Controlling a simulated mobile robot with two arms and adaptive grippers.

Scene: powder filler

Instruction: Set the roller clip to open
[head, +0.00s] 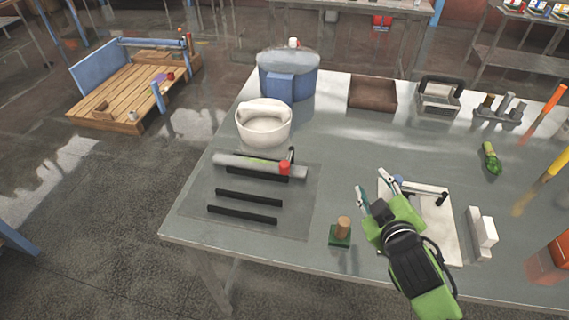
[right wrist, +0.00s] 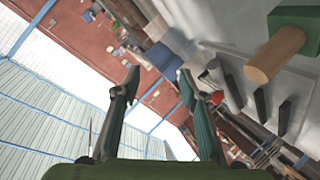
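A grey roller bar (head: 235,163) with a red end piece (head: 285,168) and a small black upright lever (head: 292,154) lies on a thin mat on the table. It looks like the roller clip; whether it is open or shut is too small to tell. The red piece also shows in the right wrist view (right wrist: 216,98), beyond the right finger. My right gripper (head: 375,187) is open and empty, above the table to the right of the roller bar and apart from it. Its two spread fingers show in the right wrist view (right wrist: 158,75). My left gripper is not in view.
A green block with a wooden peg (head: 340,234) stands just left of my right gripper. A white tray (head: 444,240) lies beneath it. Two black strips (head: 248,197) lie on the mat (head: 300,215). A white bowl (head: 263,122) and a blue container (head: 288,75) stand behind the roller bar.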

